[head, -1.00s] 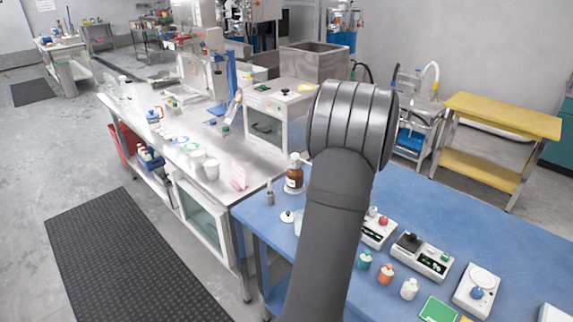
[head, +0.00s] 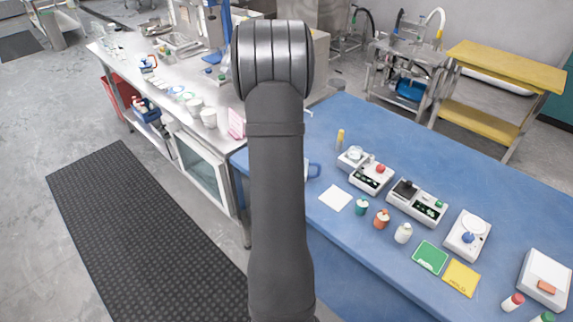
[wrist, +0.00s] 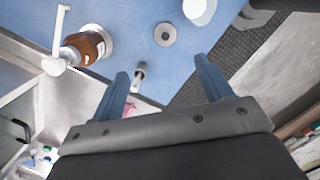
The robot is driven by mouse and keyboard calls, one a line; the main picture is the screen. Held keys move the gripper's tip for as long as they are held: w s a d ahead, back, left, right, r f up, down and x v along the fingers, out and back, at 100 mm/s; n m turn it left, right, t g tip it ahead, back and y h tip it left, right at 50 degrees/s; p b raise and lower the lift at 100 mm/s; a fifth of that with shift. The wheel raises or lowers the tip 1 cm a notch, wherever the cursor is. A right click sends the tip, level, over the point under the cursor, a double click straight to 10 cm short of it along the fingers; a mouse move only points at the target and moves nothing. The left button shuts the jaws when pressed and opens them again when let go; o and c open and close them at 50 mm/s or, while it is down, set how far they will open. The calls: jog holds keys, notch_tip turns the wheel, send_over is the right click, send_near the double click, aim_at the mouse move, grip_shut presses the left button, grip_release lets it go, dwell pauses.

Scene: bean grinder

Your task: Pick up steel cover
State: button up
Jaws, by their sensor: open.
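In the wrist view, a round grey disc with a darker centre (wrist: 165,34) lies on the blue table (wrist: 185,60); it looks like the steel cover, though I cannot be sure. My gripper (wrist: 162,66) is open, with its two blue fingers apart and nothing held. The disc is beyond the fingertips, in line with the gap between them. A small steel cylinder (wrist: 138,75) stands nearer, close to the left finger. In the head view, my arm hides the gripper and the disc.
A brown bottle with a white pump (wrist: 85,46) stands left of the disc, and a white container (wrist: 199,10) beyond it. In the head view, scales (head: 417,203), small jars (head: 381,219) and a green card (head: 430,257) occupy the blue table's right part. A steel bench (head: 180,75) adjoins at left.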

jog(key=f, duration=0.4)
jog(key=d+f, duration=0.1)
jog(key=f, duration=0.6)
jog(key=shift+d+f, duration=0.15)
jog(key=shift+f, duration=0.2)
jog(key=shift+s+a+f, duration=0.1)
jog(key=shift+s+f, duration=0.05)
jog(key=shift+f, duration=0.75)
jog(key=shift+s+a+f, duration=0.1)
jog(key=shift+f, duration=0.85)
jog(key=shift+s+a+f, duration=0.1)
jog(key=shift+s+f, duration=0.05)
jog(key=shift+f, duration=0.75)
jog(key=shift+c, duration=0.2)
jog(key=c, duration=1)
